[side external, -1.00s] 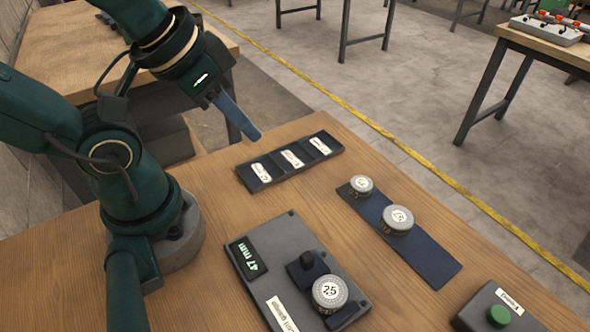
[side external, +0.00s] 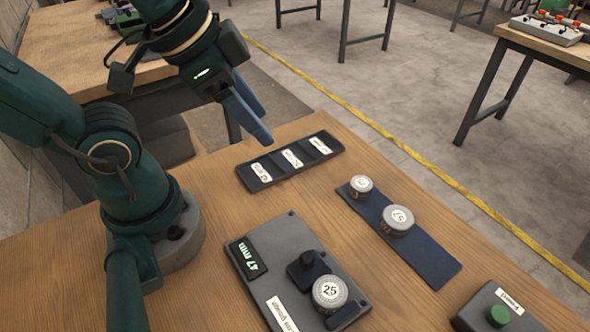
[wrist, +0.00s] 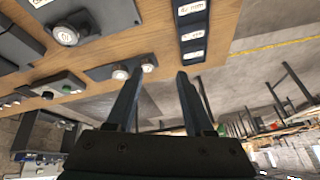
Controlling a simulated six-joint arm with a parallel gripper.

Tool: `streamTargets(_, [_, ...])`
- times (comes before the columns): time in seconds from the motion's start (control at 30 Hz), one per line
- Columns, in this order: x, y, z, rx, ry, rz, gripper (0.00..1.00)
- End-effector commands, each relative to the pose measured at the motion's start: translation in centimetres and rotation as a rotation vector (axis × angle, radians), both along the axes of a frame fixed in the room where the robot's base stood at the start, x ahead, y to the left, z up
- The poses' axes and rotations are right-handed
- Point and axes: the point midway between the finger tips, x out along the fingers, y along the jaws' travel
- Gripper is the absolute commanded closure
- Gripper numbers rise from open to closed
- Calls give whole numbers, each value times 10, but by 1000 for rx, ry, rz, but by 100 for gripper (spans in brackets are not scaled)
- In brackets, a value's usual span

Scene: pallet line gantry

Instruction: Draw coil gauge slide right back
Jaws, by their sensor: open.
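The coil gauge (side external: 283,283) is a grey box near the front of the table, with a green display (side external: 247,257) that appears to read 47 mm. Its dark slide (side external: 307,268) carries a raised black knob (side external: 306,260). A round metal coil marked 25 (side external: 330,292) sits at the slide's right, by a dark end block (side external: 346,315). My gripper (side external: 262,128) is open and empty, high above the far left of the table, well away from the slide. In the wrist view my gripper (wrist: 160,76) shows both blue-grey fingers apart with nothing between them.
A dark tray with several white labels (side external: 290,161) lies below my gripper. A blue mat (side external: 432,262) holds two round metal pieces, the larger (side external: 398,220) and smaller (side external: 361,186). A grey box with a green button (side external: 498,315) stands at front right. Bare wood lies between them.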

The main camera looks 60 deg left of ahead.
Motion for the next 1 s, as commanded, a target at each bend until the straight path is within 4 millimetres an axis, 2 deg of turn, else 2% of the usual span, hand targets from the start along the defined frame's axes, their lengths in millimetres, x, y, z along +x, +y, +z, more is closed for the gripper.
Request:
streamTargets(0.27, [21, -45, -11, 156, 137, -530, 48])
streamTargets(0.5, [20, -100, -46, 262, 282, -985, 48])
streamTargets(0.7, [3, -128, -75, 296, 379, -1149, 48])
streamTargets(0.83, [-6, -133, -85, 307, 414, -1187, 48])
streamTargets(1.0, [-7, -133, -100, 308, 416, -1190, 48])
